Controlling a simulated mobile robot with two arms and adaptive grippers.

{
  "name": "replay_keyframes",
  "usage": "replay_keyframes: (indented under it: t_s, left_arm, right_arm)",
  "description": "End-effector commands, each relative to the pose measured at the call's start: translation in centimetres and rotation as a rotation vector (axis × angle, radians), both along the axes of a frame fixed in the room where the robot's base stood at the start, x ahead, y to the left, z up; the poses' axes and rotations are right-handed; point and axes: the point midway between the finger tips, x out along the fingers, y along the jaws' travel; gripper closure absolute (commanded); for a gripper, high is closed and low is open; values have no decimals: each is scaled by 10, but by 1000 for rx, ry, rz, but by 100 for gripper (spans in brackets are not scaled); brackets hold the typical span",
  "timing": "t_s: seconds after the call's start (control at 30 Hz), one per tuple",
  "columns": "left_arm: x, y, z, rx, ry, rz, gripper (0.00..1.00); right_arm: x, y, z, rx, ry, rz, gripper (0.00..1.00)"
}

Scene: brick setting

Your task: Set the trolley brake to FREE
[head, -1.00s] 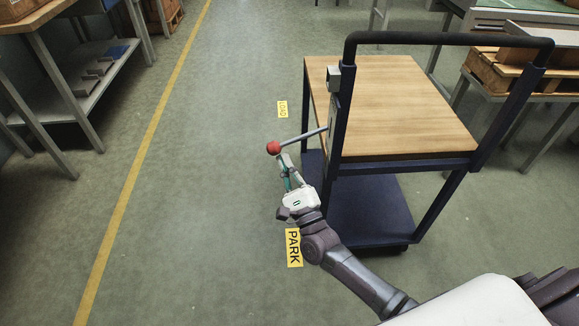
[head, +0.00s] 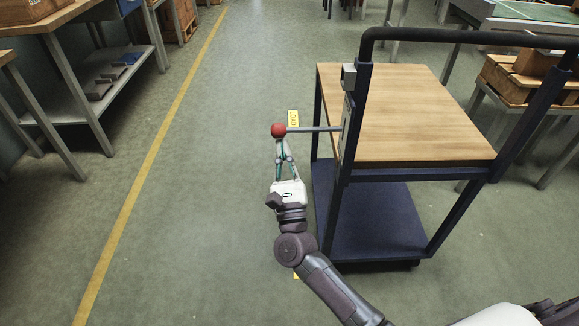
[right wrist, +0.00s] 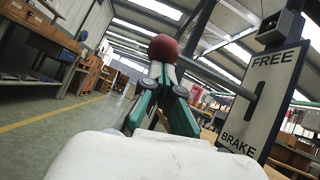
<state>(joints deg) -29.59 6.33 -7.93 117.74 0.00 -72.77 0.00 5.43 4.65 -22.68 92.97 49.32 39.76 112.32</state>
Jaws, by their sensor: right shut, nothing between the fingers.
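The trolley (head: 395,170) has a wooden top, a lower blue shelf and a black push handle. Its brake lever (head: 315,129) sticks out to the left from a plate on the near post and ends in a red ball (head: 278,130). In the right wrist view the plate (right wrist: 268,100) reads FREE at the top and BRAKE at the bottom; the lever meets it about midway between. My right gripper (head: 281,144) is shut and empty, with its fingertips just under the red ball (right wrist: 163,47), touching or very near it. My left gripper is out of view.
A yellow line (head: 150,160) runs along the floor at left, beside a bench with a shelf (head: 110,95). Pallets on a stand (head: 530,88) are at right. The floor left of the trolley is clear.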

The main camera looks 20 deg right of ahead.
Motion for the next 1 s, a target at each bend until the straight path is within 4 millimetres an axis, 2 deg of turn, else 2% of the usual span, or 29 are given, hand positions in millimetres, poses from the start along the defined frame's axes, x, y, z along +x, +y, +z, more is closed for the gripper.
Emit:
replay_keyframes:
  t_s: [0.2, 0.4, 0.63, 1.0]
  left_arm:
    - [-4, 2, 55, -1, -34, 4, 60]
    - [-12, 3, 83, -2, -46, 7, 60]
    - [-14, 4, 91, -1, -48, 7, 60]
    - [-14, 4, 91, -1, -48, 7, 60]
  right_arm:
    - [1, 4, 23, 188, -57, -2, 100]
    - [2, 5, 43, 322, -93, 0, 100]
    - [1, 3, 58, 346, -101, -2, 100]
    - [1, 2, 65, 344, -102, -1, 100]
